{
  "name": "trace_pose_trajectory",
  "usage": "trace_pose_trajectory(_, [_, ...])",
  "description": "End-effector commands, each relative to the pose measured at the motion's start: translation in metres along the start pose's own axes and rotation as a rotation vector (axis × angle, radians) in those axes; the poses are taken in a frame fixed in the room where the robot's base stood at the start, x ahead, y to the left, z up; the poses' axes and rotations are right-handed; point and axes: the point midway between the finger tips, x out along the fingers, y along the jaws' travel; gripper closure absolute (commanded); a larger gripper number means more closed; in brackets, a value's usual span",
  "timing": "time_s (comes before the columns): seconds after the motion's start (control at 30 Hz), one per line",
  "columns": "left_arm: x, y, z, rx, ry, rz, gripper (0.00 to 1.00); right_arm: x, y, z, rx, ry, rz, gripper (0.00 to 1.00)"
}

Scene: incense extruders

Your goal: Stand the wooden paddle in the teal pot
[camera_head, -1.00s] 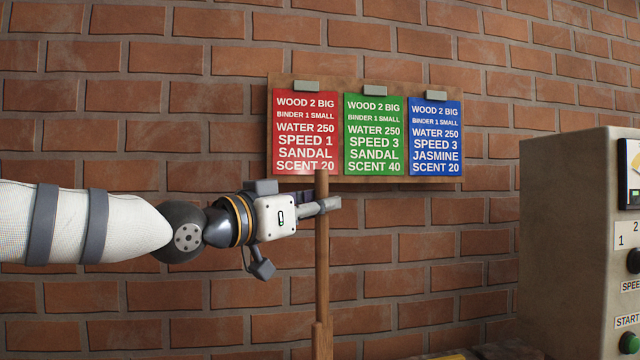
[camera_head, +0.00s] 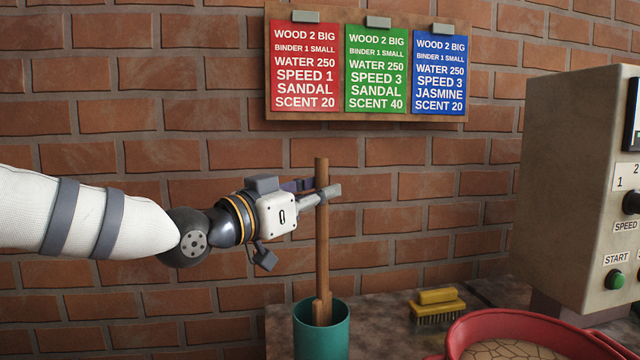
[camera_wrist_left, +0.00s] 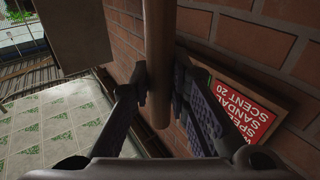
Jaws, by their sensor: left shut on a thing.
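The wooden paddle (camera_head: 322,240) is upright in my left gripper (camera_head: 322,193), which is shut on its upper handle. The paddle's wider lower end reaches into the mouth of the teal pot (camera_head: 321,343). The pot's front wall hides the paddle's bottom tip, so I cannot tell whether it touches the pot's floor. In the left wrist view the paddle handle (camera_wrist_left: 160,55) runs between the fingers (camera_wrist_left: 162,88). My right gripper is not in view.
A yellow brush (camera_head: 437,307) lies on the worktop (camera_head: 385,322) to the pot's right. A red-rimmed bowl (camera_head: 500,318) is at the front right, by a beige machine (camera_head: 565,180). A recipe board (camera_head: 368,118) hangs on the brick wall.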

Motion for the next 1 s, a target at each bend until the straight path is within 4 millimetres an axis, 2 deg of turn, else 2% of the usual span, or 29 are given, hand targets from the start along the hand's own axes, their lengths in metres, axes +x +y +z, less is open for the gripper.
trace_pose_trajectory(0.2, [0.000,0.000,-0.001,0.001,0.001,0.000,1.00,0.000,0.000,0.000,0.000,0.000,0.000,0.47])
trace_pose_trajectory(0.23, [0.000,0.000,-0.001,0.001,0.001,0.000,0.77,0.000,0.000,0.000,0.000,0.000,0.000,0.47])
trace_pose_trajectory(0.3, [0.000,0.000,-0.001,0.000,0.001,0.000,0.61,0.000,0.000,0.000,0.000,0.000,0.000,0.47])
trace_pose_trajectory(0.63, [-0.003,0.000,0.000,0.000,-0.001,0.000,0.60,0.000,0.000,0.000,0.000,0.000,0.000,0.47])
trace_pose_trajectory(0.77, [-0.028,-0.001,-0.001,-0.002,0.000,-0.001,0.60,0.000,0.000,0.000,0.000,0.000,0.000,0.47])
trace_pose_trajectory(1.0, [-0.092,0.000,-0.002,-0.003,0.003,-0.001,0.60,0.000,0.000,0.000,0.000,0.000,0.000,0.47])
